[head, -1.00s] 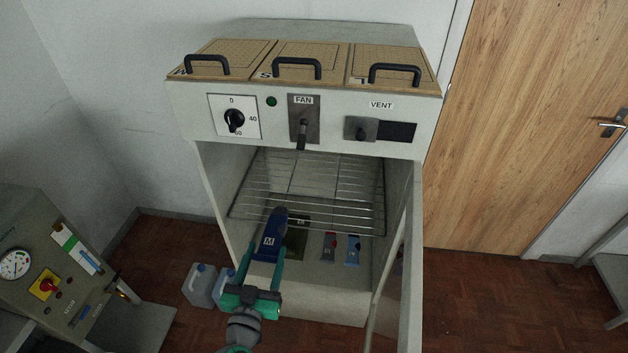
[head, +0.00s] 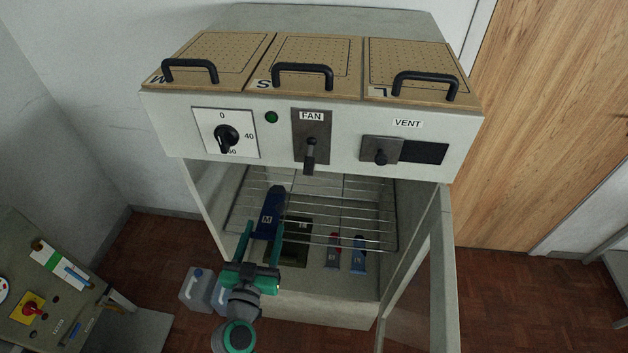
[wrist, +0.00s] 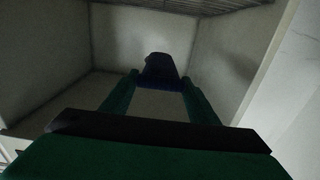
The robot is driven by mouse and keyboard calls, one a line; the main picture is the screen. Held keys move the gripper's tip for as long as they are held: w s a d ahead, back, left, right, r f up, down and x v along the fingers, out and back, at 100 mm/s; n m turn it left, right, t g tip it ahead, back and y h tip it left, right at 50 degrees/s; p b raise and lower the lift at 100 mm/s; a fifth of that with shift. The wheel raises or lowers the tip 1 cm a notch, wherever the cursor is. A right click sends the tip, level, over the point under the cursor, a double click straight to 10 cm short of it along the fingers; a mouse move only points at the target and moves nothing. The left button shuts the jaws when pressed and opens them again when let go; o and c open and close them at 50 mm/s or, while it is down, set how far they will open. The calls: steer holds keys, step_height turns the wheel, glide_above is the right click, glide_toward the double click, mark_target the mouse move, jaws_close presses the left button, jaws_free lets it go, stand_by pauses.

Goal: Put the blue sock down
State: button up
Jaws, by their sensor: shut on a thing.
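The blue sock (head: 268,212) is dark blue, long and narrow, with a white M on it. My gripper (head: 262,231) is shut on its near end, one green finger on each side. The sock extends forward from the fingers, inside the open cabinet (head: 165,125). In the wrist view the sock (wrist: 160,70) shows as a dark shape between the fingertips (wrist: 160,84), with grey cabinet walls beyond. The head view does not settle its height relative to the wire rack (head: 340,215).
A dark flat piece (head: 294,243), a red piece (head: 333,250) and a lighter blue piece (head: 358,253) lie low in the cabinet. The open door (head: 440,270) stands on the right. Pale containers (head: 196,290) stand on the floor at left. Three handled lids (head: 305,65) top the cabinet.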

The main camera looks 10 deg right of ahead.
mark_target(271, 214)
steer(key=w+f, duration=0.1)
steer(key=w, duration=0.2)
steer(key=w+d+f, duration=0.1)
steer(key=w, duration=0.2)
steer(key=w+d+f, duration=0.1)
steer(key=w, duration=0.1)
steer(key=shift+w+d+f, duration=0.1)
steer(key=shift+w+f, duration=0.3)
steer(key=w+f, duration=0.2)
steer(key=w+d+f, duration=0.1)
steer(key=w+f, duration=0.1)
steer(key=f, duration=0.1)
steer(key=shift+w+d+f, duration=0.1)
steer(key=shift+w+f, duration=0.05)
steer(key=shift+w, duration=0.15)
steer(key=shift+w+f, duration=0.1)
steer(key=shift+f, duration=0.1)
steer(key=shift+w+f, duration=0.15)
steer(key=shift+f, duration=1.6)
steer(key=shift+d, duration=0.15)
steer(key=o, duration=1)
steer(key=shift+f, duration=0.1)
steer(key=v, duration=1.2)
